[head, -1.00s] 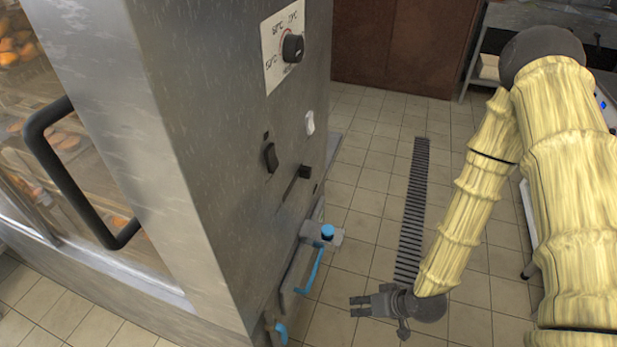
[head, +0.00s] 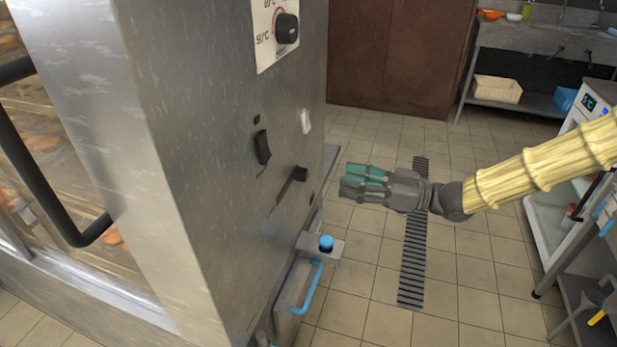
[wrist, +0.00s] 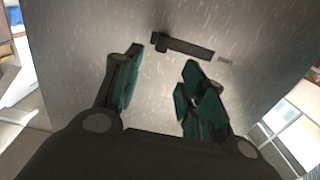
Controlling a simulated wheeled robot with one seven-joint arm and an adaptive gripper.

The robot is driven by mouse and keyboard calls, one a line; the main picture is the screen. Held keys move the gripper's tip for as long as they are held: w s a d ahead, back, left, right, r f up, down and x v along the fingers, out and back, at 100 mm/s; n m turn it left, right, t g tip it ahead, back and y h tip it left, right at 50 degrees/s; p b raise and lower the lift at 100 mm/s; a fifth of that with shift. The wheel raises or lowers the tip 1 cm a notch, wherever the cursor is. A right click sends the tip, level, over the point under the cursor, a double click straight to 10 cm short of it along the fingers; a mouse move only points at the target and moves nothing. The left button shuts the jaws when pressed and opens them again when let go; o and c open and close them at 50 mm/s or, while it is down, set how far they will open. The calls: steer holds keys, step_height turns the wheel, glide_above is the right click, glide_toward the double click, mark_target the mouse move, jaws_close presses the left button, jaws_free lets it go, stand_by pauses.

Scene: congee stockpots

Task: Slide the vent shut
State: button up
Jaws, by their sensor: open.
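The vent slider is a small black tab (head: 300,173) on a dark slanted slot in the side panel of the steel cabinet (head: 225,120). In the wrist view the dark slot (wrist: 190,47) lies just beyond the fingertips, with its raised tab (wrist: 161,42) near the slot's left end. My gripper (head: 350,182) is open and empty, with green finger pads. It is to the right of the tab in the head view, at about its height and apart from the panel. In the wrist view the open fingers (wrist: 162,60) point at the panel, on either side of the tab.
A black rocker switch (head: 262,148), a white switch (head: 305,121) and a dial (head: 286,29) are on the same panel. A blue-handled part (head: 312,287) juts out below. Tiled floor with a drain grate (head: 412,265) lies to the right.

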mark_target(307, 172)
steer(key=x, duration=1)
steer(key=shift+w+a+b, duration=0.1)
steer(key=shift+a+b, duration=0.25)
jaws_close()
